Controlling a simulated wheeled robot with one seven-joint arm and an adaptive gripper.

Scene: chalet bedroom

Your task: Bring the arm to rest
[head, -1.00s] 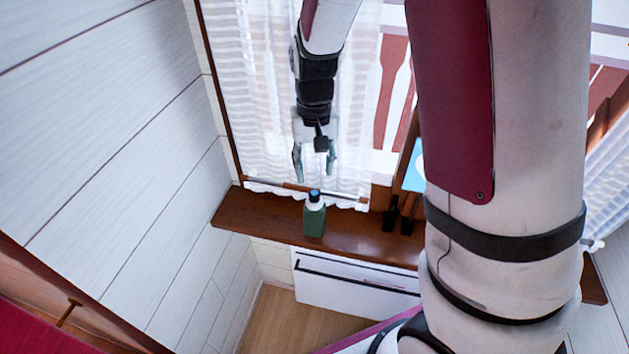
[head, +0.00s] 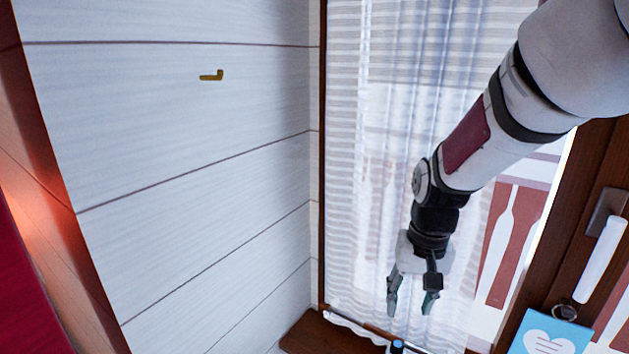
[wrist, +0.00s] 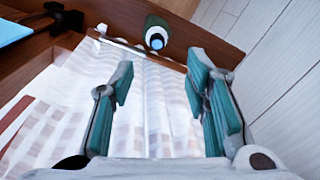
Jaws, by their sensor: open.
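My gripper (head: 410,300) hangs from my arm in front of the sheer curtain in the head view, pointing down. Its two teal-padded fingers are apart with nothing between them. They also show spread in the wrist view (wrist: 160,88). A green bottle with a blue-and-white cap (wrist: 157,35) stands on the brown sill, beyond the fingertips and apart from them. In the head view only the top of its cap (head: 397,346) shows at the bottom edge.
The white curtain (head: 370,150) hangs right behind my gripper. A white plank wall (head: 180,130) stands at the left. The brown sill (head: 320,335) runs below.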

